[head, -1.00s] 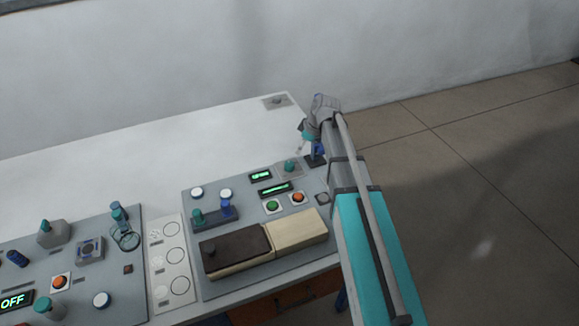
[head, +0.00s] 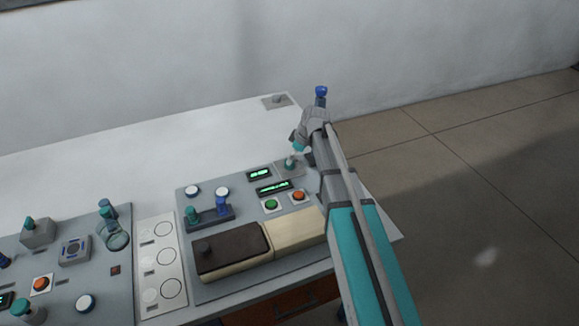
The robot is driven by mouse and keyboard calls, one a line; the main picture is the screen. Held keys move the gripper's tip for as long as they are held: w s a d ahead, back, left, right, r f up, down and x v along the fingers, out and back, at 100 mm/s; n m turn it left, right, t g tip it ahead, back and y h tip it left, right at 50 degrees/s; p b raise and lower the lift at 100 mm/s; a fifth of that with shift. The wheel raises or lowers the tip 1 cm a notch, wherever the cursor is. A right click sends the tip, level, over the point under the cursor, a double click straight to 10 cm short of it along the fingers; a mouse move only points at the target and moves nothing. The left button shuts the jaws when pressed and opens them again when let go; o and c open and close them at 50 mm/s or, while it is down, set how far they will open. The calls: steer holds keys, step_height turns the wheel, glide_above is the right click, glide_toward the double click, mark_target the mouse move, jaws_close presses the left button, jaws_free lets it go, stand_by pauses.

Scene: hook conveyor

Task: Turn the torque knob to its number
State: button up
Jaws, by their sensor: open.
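A small teal knob (head: 290,165) on a grey plate stands at the back right of the right control panel. It looks like the torque knob, but its marks are too small to read. Two dark displays with green lit characters, the upper display (head: 259,174) and the lower display (head: 273,187), sit just left of it. My gripper (head: 296,152) is open, pointing down just above the knob. The fingertips are tiny here, so I cannot tell whether they touch it or stand around it. My arm hides the area right of the knob.
Green button (head: 271,205) and orange button (head: 299,196) lie in front of the displays. A second panel (head: 70,290) is at left. The white table behind is mostly clear.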

steer(key=shift+b+x, duration=1.45)
steer(key=shift+x, duration=0.45)
steer(key=c, duration=1.1)
steer(key=shift+c, duration=0.2)
steer(key=shift+m, duration=0.4)
steer(key=m, duration=0.2)
steer(key=m+t+h, duration=0.1)
steer(key=m, duration=0.2)
steer(key=shift+t+h, duration=0.3)
steer(key=m+h, duration=0.1)
steer(key=m, duration=0.2)
steer(key=m+t+h, duration=0.1)
steer(key=m, duration=0.1)
steer(key=shift+m, duration=0.4)
